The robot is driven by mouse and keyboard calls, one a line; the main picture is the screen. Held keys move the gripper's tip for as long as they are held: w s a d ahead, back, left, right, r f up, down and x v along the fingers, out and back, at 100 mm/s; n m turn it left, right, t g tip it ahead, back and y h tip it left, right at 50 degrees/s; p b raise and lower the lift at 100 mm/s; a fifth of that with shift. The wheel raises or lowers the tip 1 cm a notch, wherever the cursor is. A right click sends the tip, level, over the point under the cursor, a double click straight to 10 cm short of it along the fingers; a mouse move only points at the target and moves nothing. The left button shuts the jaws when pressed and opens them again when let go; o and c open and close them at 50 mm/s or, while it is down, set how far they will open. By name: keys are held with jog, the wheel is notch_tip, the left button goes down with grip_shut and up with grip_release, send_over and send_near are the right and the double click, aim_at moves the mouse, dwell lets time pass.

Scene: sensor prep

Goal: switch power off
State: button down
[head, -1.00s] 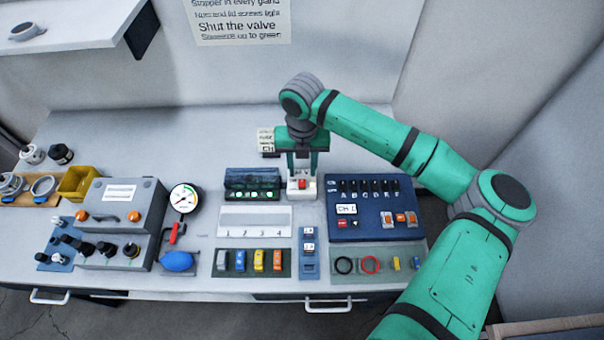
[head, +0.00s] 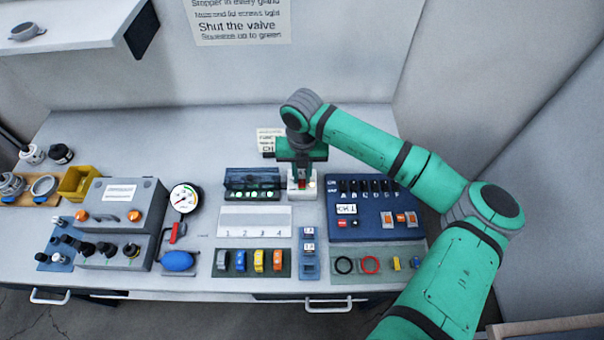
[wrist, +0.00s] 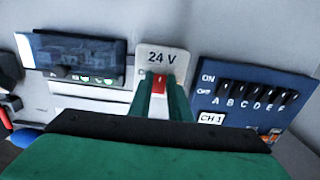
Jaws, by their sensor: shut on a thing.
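The power switch is a small white box labelled "24 V" in the wrist view (wrist: 162,58), with a red rocker (wrist: 160,84) on its face. In the head view the white box (head: 292,189) stands at the back of the bench, between the dark lidded box and the blue panel. My gripper (wrist: 160,90) points down at it, its green fingers on either side of the red rocker and shut on it. In the head view my gripper (head: 302,179) covers most of the switch. Which way the rocker is tipped cannot be told.
The blue panel (head: 373,225) with lettered switches stands close at right. The dark lidded box (head: 252,180) with lit green lamps is close at left. A numbered white plate (head: 254,211), coloured connectors and a dial gauge (head: 184,198) lie nearer the front and left.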

jog(key=shift+s+d+t, duration=0.1)
jog(key=shift+s+t, duration=0.3)
jog(key=shift+t, duration=0.6)
jog(key=shift+s+t, duration=0.2)
jog(key=shift+t, duration=0.55)
jog(key=shift+s+t, duration=0.15)
jog(key=shift+t, duration=0.6)
jog(key=c, duration=1.6)
grip_release()
jog(key=shift+c, duration=0.2)
jog(key=v, duration=1.1)
